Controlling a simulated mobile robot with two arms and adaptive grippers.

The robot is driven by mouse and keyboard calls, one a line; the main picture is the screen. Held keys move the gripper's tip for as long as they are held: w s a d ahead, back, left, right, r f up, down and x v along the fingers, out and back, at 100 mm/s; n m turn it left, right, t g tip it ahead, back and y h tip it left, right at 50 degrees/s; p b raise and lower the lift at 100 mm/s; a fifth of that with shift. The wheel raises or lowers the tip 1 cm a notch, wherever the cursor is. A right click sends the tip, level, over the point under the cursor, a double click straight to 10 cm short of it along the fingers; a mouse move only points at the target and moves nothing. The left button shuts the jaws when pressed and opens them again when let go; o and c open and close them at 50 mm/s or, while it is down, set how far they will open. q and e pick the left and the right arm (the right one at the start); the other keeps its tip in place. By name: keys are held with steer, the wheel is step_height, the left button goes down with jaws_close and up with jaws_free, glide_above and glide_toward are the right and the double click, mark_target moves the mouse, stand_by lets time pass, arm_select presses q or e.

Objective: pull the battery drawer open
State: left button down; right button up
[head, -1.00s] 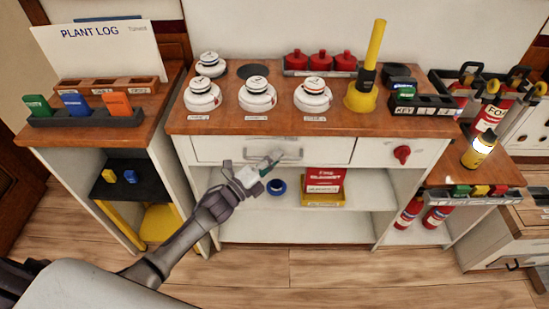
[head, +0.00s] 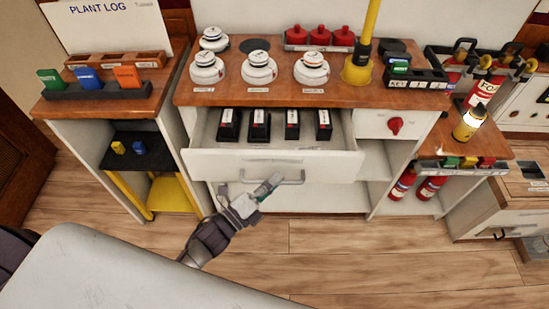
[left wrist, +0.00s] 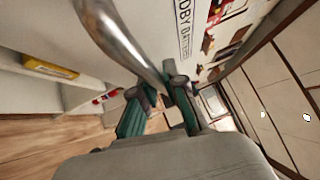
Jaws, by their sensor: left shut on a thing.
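The battery drawer (head: 225,164) is pulled well out of the white cabinet in the head view. Several black batteries (head: 260,125) with white and red labels stand in a row inside it. My left gripper (head: 268,186) is at the drawer's bar handle (head: 290,180), shut on it. In the left wrist view the metal handle (left wrist: 125,40) runs down to the green-padded fingers (left wrist: 160,112), and part of the drawer's label shows beside it. My right gripper is not in view.
Smoke detectors (head: 259,68) and a yellow plunger-like tool (head: 358,68) stand on the wooden top. A smaller drawer with a red knob (head: 395,125) is shut at right. The wooden floor (head: 330,240) in front is clear.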

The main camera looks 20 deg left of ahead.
arm_select(q)
steer(key=s+d, duration=0.1)
steer(key=s, duration=0.5)
steer(key=shift+d+p, duration=0.35)
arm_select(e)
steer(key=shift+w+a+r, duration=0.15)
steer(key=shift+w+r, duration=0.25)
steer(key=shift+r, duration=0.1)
arm_select(q)
steer(key=c, duration=1.2)
jaws_free()
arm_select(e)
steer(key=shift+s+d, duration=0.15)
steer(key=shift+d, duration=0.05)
arm_select(q)
steer(key=v, duration=1.2)
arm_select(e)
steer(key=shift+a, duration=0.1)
arm_select(q)
steer(key=shift+f, duration=0.1)
